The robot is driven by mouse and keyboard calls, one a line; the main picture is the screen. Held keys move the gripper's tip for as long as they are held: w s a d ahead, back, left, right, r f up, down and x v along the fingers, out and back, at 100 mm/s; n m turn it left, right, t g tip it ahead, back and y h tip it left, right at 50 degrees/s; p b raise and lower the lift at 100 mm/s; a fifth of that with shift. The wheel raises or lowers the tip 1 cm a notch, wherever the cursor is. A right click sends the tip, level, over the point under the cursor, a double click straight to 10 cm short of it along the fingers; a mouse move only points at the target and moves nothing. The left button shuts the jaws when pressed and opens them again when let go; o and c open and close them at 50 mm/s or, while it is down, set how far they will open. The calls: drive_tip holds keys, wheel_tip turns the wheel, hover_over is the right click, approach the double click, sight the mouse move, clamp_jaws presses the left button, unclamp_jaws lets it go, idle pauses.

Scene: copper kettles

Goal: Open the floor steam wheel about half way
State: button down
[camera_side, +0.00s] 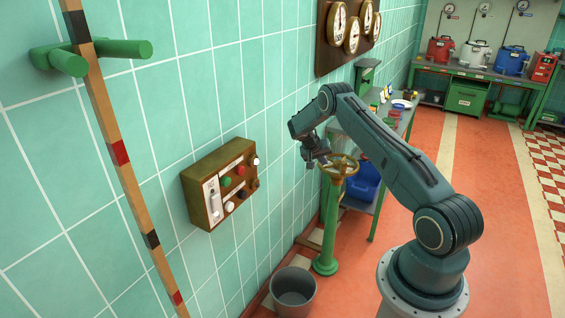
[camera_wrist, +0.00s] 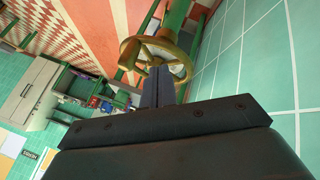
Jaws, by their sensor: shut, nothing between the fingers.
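The floor steam wheel (camera_side: 345,168) is a brass-coloured handwheel lying roughly flat on top of a green floor column (camera_side: 328,230). My gripper (camera_side: 322,163) is at the wheel's left edge in the side view. In the wrist view the wheel (camera_wrist: 182,58) appears just beyond my two fingers (camera_wrist: 158,80), which are together and overlap its near rim in the picture. The gripper is shut and empty. I cannot tell whether the fingertips touch the rim or sit between the spokes. Part of the wheel's near rim is hidden behind the fingers.
A control box (camera_side: 219,184) with knobs is on the tiled wall to the left. A grey bucket (camera_side: 293,290) stands on the floor near the column. A green table (camera_side: 385,140) with small items and a blue bin (camera_side: 363,183) stand behind the wheel. The red floor to the right is open.

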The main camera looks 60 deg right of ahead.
sight(345, 164)
drive_tip(key=s+d+f, duration=0.2)
drive_tip(key=s+d, duration=0.1)
drive_tip(key=d, duration=0.1)
drive_tip(key=shift+s+f, duration=0.25)
drive_tip(key=shift+s, duration=0.15)
drive_tip(key=shift+d, duration=0.1)
drive_tip(key=shift+n+t, duration=0.4)
drive_tip(key=shift+n, duration=0.4)
drive_tip(key=shift+s+d, duration=0.25)
drive_tip(key=shift+s, duration=0.4)
drive_tip(key=shift+s+d, duration=0.2)
drive_tip(key=shift+s, duration=0.4)
drive_tip(key=shift+s+d, duration=0.25)
drive_tip(key=shift+s, duration=0.4)
drive_tip(key=shift+a, duration=0.1)
